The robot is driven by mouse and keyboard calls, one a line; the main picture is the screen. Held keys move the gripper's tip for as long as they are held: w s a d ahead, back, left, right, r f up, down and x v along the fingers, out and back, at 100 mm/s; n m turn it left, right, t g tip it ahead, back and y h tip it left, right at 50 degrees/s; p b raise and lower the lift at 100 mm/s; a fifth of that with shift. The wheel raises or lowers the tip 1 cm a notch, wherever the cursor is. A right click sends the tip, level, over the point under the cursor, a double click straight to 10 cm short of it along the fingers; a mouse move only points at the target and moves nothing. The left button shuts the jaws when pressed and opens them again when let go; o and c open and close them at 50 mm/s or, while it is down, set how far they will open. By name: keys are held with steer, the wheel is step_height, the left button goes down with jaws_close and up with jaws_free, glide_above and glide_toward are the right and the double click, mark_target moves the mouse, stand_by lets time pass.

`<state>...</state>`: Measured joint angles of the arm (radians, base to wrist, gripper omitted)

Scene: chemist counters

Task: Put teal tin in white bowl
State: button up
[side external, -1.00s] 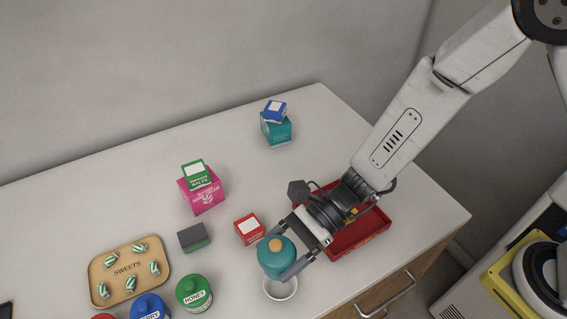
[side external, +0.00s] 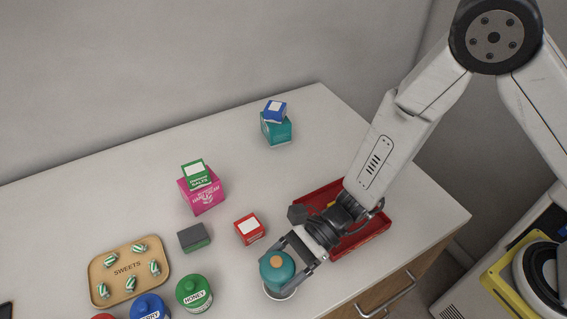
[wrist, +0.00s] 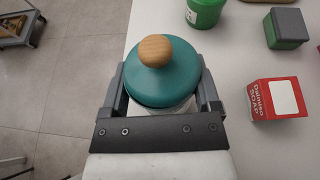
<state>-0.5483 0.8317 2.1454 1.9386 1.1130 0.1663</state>
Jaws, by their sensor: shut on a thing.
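The teal tin (side external: 277,268) has a rounded lid with a wooden knob; it also shows in the wrist view (wrist: 160,78). My gripper (side external: 290,262) is shut on it, with one finger on each side in the wrist view (wrist: 160,95). The white bowl (side external: 281,296) is under the tin near the counter's front edge. The tin covers most of the bowl, and only part of its rim shows. The tin looks upright and over or inside the bowl; I cannot tell whether it touches the bottom.
A red tray (side external: 376,237) lies under my wrist. A red soap box (side external: 249,229), a grey-green block (side external: 194,237) and a green honey tin (side external: 194,293) stand to the left. A sweets tray (side external: 128,268) lies farther left.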

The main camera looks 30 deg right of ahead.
mark_target(280, 277)
steer(key=shift+f, duration=1.2)
steer(key=shift+f, duration=0.3)
steer(key=o, duration=1.1)
steer(key=shift+r, duration=0.35)
steer(key=v, duration=1.2)
